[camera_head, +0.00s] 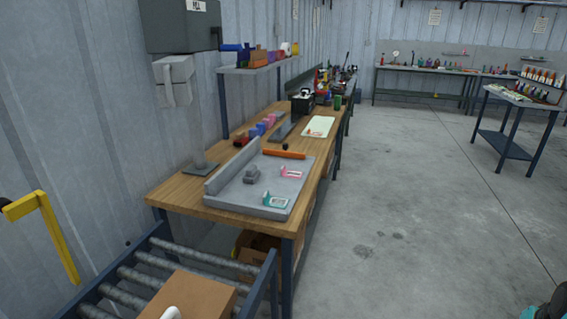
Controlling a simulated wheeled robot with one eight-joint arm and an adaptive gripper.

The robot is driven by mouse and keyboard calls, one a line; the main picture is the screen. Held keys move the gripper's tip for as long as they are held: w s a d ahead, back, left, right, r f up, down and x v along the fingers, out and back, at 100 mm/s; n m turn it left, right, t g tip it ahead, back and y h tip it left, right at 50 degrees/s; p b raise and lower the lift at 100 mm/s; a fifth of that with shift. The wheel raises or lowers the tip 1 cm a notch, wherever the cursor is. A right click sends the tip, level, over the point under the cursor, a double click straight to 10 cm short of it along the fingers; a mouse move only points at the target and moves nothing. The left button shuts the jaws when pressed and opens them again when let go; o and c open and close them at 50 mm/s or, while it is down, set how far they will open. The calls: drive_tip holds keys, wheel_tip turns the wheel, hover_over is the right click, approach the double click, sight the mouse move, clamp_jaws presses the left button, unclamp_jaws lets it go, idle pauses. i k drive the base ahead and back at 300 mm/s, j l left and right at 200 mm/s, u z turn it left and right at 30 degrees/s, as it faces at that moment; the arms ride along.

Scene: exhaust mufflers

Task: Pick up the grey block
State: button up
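A small grey block (251,175) lies on a flat grey tray (240,198) at the near end of the wooden workbench (185,190). Its shape is uneven and too small to make out well. A long grey raised bar (232,166) runs along the tray's left side. A pink-and-white piece (291,172) and a teal-and-white piece (275,199) lie on the tray to the right of the block, apart from it.
An orange bar (284,153) lies at the tray's far edge. Blue, pink and red items (262,126) stand farther back. A roller conveyor (150,265) with a brown box (190,296) is in front. The floor (400,200) to the right is clear.

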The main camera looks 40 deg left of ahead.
sight(253, 175)
drive_tip(key=i+u, duration=0.15)
drive_tip(key=i, duration=0.35)
drive_tip(key=i+l+u, duration=0.1)
drive_tip(key=i, duration=0.45)
drive_tip(key=i+l+u, duration=0.15)
drive_tip(key=i, duration=0.35)
